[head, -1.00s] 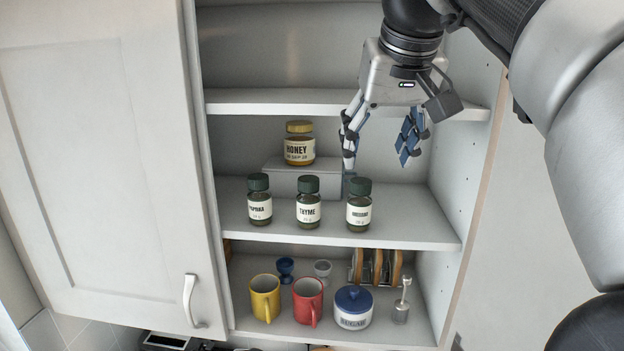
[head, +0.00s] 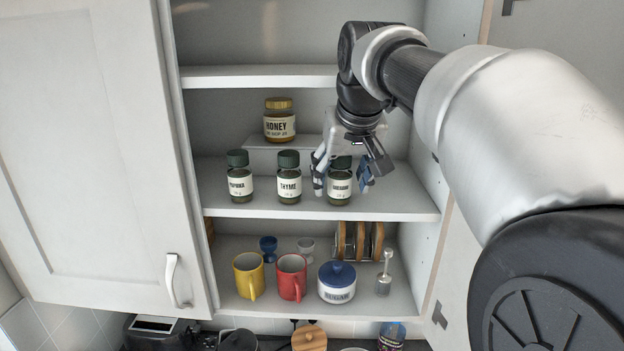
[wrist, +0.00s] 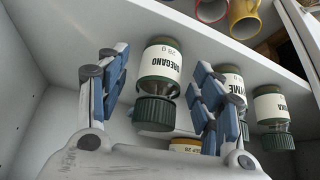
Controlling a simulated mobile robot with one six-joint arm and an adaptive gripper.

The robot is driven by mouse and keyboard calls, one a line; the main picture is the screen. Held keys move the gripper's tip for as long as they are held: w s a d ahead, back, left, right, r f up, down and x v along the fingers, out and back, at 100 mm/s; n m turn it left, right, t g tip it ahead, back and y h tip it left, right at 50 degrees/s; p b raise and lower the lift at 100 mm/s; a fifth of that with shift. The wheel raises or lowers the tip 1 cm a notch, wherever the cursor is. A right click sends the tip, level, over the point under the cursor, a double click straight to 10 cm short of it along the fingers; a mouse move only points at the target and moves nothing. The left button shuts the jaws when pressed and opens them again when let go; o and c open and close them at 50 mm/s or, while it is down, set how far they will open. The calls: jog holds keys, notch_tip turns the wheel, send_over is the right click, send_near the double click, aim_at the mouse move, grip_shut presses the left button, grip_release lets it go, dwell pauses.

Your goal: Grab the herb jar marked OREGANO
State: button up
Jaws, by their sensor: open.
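The OREGANO jar (head: 340,187), with a dark green lid and white label, stands on the middle shelf at the right end of a row of jars. My open gripper (head: 342,184) is at this jar, with one finger to each side of it in the head view. In the wrist view the OREGANO jar (wrist: 160,75) shows upside down, its label readable, between the fingers of my gripper (wrist: 160,92). Gaps show between the jar and the fingers. The THYME jar (head: 289,184) stands just left of my left finger.
The PAPRIKA jar (head: 239,183) stands further left. A HONEY jar (head: 279,125) sits on a riser (head: 262,143) behind. The upper shelf (head: 250,77) is above. Mugs and a sugar pot (head: 337,289) stand below. The cabinet door (head: 85,150) is open at left.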

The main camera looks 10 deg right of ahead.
jog(key=shift+x, duration=1.15)
jog(key=shift+s, duration=0.1)
jog(key=shift+r, duration=0.1)
jog(key=c, duration=1.2)
